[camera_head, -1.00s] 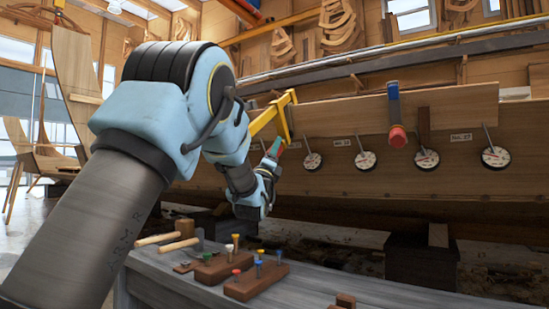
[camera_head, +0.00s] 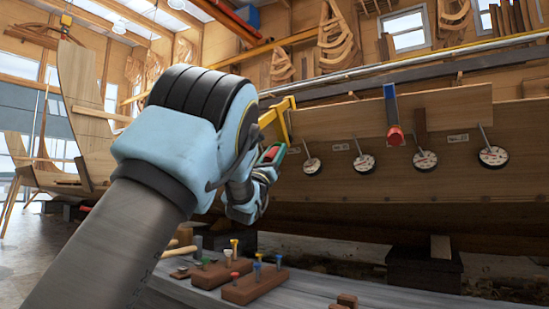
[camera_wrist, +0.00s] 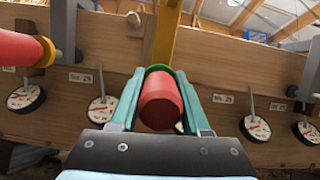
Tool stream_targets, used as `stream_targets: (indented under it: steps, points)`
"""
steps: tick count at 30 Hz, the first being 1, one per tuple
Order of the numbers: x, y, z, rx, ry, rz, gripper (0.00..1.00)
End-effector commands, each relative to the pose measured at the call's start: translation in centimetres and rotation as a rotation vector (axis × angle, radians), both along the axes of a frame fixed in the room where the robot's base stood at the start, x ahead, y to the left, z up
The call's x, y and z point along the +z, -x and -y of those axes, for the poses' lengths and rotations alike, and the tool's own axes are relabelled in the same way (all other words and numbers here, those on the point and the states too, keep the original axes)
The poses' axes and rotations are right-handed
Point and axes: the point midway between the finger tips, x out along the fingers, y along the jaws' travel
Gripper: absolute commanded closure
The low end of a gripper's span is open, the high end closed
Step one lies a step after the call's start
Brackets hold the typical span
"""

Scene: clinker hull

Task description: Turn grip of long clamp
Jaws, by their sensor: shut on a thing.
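The yellow clamp (camera_head: 280,112) hangs on the upper plank of the hull, right of my arm in the head view. Its bar (camera_wrist: 165,40) rises behind its red grip (camera_wrist: 160,102) in the wrist view. My gripper (camera_head: 271,154) is at the lower end of this clamp. In the wrist view its green fingers (camera_wrist: 158,95) lie on both sides of the red grip, shut on it. The grip points toward the wrist camera. In the head view my fingers and wrist mostly hide the grip.
A blue clamp (camera_head: 391,103) with a red grip hangs further right. Another red grip (camera_wrist: 18,48) is close at the left in the wrist view. Several round dials (camera_head: 364,163) line the hull. A bench (camera_head: 310,291) below bears wooden blocks (camera_head: 255,285) with coloured pegs.

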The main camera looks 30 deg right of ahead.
Motion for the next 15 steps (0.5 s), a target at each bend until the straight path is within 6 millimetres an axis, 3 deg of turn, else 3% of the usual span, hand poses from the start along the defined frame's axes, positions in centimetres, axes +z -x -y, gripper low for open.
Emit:
stream_targets:
  steps: [15]
  points:
    - [-0.35, -0.07, 0.09, 0.055, -0.056, 0.066, 1.0]
